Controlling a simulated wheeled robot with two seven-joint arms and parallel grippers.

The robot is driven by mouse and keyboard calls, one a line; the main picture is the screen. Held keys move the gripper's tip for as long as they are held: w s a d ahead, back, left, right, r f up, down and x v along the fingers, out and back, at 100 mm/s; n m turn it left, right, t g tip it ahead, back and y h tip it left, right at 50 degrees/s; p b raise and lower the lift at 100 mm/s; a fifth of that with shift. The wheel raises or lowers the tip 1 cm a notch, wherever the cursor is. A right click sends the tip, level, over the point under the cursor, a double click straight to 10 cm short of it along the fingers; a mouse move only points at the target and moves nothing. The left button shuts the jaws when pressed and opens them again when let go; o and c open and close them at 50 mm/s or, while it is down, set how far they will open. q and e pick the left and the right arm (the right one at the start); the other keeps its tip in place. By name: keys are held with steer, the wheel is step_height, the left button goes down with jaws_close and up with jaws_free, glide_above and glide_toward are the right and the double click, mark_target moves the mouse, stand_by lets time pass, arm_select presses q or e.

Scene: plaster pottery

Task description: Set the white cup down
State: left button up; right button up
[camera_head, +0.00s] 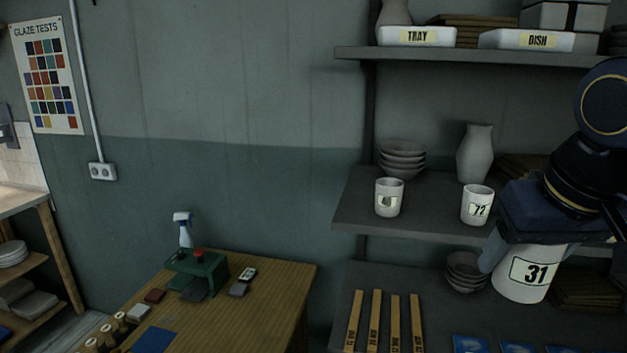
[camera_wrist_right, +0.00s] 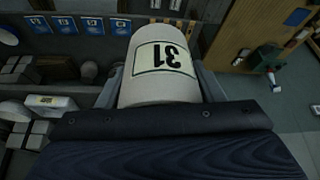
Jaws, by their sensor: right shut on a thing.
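A white cup labelled 31 (camera_head: 527,275) is held by my right gripper (camera_head: 522,262), whose fingers grip its sides. In the right wrist view the cup (camera_wrist_right: 161,68) fills the space between the fingers, its label upside down. In the head view the cup hangs in front of the shelves, below the level of the middle shelf's front edge, and looks roughly upright. I cannot tell whether it touches anything. Two other white cups stand on the middle shelf (camera_head: 345,218): one labelled 72 (camera_head: 477,205) and one with a less readable label (camera_head: 389,198). My left gripper does not show.
Stacked bowls (camera_head: 402,157) and a vase (camera_head: 475,153) stand behind the cups. The lower shelf (camera_head: 345,290) holds wooden strips (camera_head: 375,320), bowls (camera_head: 466,272) and blue packets (camera_head: 470,344). A wooden table (camera_head: 280,280) with a green device (camera_head: 200,272) stands to the left.

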steer(key=w+a+r+x, duration=0.1)
steer(key=a+x, duration=0.2)
steer(key=x, duration=1.1)
steer(key=w+a+x, duration=0.2)
steer(key=x, duration=1.2)
steer(key=s+f, duration=0.2)
steer(key=f, duration=0.9)
steer(key=s+f, duration=0.3)
steer(key=f, duration=0.8)
steer(key=shift+s+f, duration=0.2)
steer(key=shift+f, duration=0.15)
